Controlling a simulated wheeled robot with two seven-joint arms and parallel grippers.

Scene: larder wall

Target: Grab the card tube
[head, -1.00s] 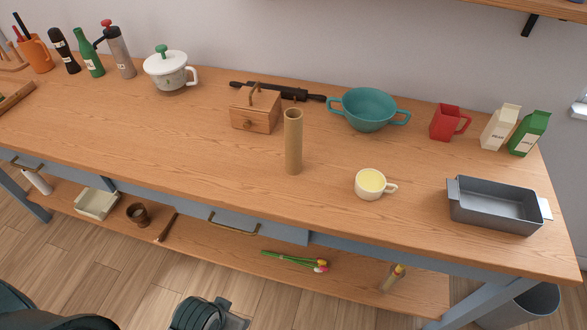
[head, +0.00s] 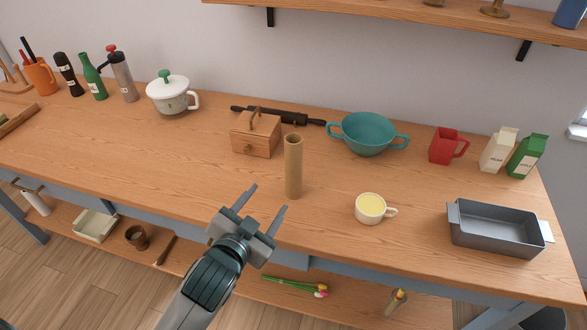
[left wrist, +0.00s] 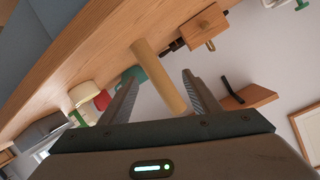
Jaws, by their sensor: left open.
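The card tube (head: 293,168) is a tan, open-topped cylinder standing upright on the wooden worktop, near the middle of the head view. My left gripper (head: 266,198) is open and empty, in front of the tube and a little to its left, near the worktop's front edge. In the left wrist view the tube (left wrist: 160,78) shows in the space between the two fingers of the gripper (left wrist: 158,85), ahead of them and apart from them. My right gripper is not in view.
A wooden box (head: 255,137) stands behind the tube to the left. A cup (head: 370,208) stands to the right, with a teal pot (head: 368,133) behind it. A grey baking tin (head: 495,228) is at far right. The worktop left of the gripper is clear.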

